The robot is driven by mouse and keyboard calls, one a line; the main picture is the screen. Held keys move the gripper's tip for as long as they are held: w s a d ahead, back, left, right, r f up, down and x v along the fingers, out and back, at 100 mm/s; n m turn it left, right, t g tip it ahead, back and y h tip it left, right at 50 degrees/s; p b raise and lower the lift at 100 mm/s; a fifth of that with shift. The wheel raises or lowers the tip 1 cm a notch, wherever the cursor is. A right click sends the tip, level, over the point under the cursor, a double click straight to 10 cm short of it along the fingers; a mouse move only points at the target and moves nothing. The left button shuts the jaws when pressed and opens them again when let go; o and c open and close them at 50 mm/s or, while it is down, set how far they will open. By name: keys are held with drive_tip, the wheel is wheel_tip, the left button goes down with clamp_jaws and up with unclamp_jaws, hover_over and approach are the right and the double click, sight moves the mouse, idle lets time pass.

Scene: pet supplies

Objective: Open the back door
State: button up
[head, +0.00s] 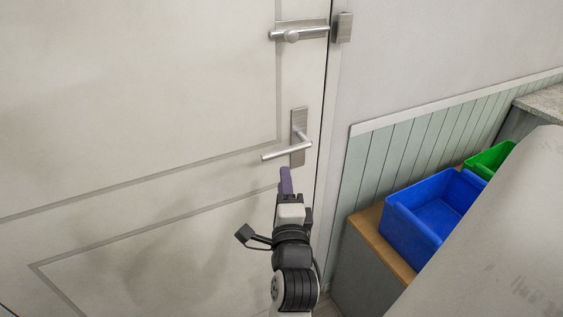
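The white panelled door (140,120) fills the left and middle of the head view, and it looks shut against its frame. A silver lever handle (284,152) on an upright plate sits near its right edge. Higher up is a metal latch (299,34) that reaches toward a catch on the frame (344,27). My gripper (285,178) is just below the lever, with its purple fingertip close under the handle plate. I cannot tell whether it touches the handle. The fingers overlap from this angle, so their opening is hidden.
To the right, a blue bin (432,218) stands on a wood-topped cabinet (378,236), with a green bin (489,159) behind it. A large pale surface covers the lower right corner. The wall has pale green panelling (395,155).

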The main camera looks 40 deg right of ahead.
sight(282, 155)
drive_tip(key=x, duration=0.9)
drive_tip(key=shift+d+r+b, duration=0.1)
drive_tip(key=shift+r+b, duration=0.1)
drive_tip(key=shift+b, duration=0.15)
drive_tip(key=shift+w+d, duration=0.2)
drive_tip(key=shift+w, duration=0.05)
drive_tip(key=shift+c, duration=0.4)
clamp_jaws()
